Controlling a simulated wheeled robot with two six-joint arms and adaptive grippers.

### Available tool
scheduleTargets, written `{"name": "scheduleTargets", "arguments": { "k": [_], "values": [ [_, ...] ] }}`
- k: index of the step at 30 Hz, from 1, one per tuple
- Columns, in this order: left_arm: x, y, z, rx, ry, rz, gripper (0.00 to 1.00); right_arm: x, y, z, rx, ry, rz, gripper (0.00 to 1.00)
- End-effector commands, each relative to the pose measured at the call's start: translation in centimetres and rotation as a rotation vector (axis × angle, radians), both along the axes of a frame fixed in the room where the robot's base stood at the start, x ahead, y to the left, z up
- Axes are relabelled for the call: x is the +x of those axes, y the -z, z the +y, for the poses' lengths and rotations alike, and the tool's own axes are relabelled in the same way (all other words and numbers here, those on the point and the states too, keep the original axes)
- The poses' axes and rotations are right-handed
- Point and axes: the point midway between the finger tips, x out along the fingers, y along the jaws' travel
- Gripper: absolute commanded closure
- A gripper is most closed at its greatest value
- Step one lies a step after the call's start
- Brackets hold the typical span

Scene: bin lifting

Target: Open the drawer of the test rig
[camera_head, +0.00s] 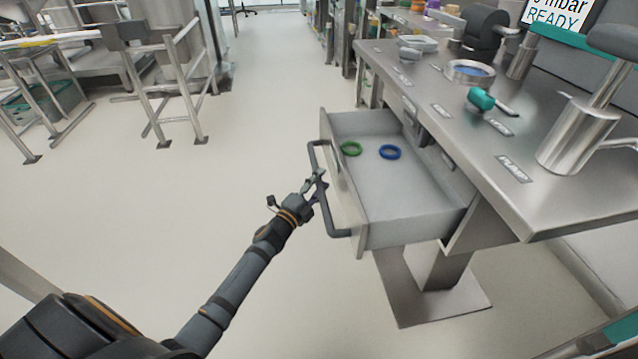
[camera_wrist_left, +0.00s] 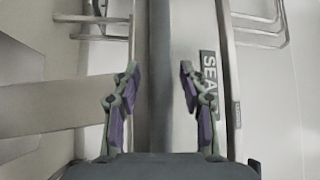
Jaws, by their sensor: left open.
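The drawer (camera_head: 408,190) of the test rig (camera_head: 560,185) stands pulled well out, with its inside in view. A green ring (camera_head: 351,149) and a blue ring (camera_head: 390,152) lie in it. Its front carries a grey bar handle (camera_head: 329,220). My left gripper (camera_head: 316,184) is at the handle's middle. In the left wrist view its open fingers (camera_wrist_left: 158,72) stand on either side of the grey handle bar (camera_wrist_left: 160,110), with gaps to both sides. A dark label (camera_wrist_left: 209,78), partly cut off by a finger, shows beside the bar. My right gripper is not in view.
The steel bench top above the drawer carries a teal-handled valve (camera_head: 481,99), a round dish (camera_head: 470,71) and a metal cylinder (camera_head: 578,137). A pedestal (camera_head: 440,285) stands below. The floor (camera_head: 240,130) left of the drawer is clear up to a metal frame (camera_head: 168,85).

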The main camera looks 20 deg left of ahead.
Motion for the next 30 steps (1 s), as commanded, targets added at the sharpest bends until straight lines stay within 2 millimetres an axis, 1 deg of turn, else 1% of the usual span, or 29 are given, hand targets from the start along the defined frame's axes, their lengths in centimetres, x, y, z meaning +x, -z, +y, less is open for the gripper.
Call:
{"name": "scheduleTargets", "arguments": {
  "k": [2,5,15,19,21,24,30],
  "values": [
    [-0.1,0.0,0.0,0.000,0.000,0.000,0.57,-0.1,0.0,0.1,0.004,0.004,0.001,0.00],
    [-1.2,0.3,0.2,0.000,0.000,0.002,0.57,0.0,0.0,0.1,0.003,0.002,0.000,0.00],
    [-8.2,1.3,1.4,0.002,0.003,0.004,0.57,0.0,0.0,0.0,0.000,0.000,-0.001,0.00],
    [-10.2,1.6,1.8,0.001,0.003,0.004,0.57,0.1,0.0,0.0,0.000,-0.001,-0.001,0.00],
    [-10.9,1.6,2.0,0.002,0.002,0.002,0.57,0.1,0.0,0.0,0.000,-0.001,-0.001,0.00],
    [-11.6,1.7,2.1,0.001,0.001,0.002,0.57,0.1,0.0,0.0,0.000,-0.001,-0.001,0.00],
    [-11.7,1.6,2.1,0.001,0.000,-0.001,0.57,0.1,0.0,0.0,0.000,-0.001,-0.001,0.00]
  ]
}}
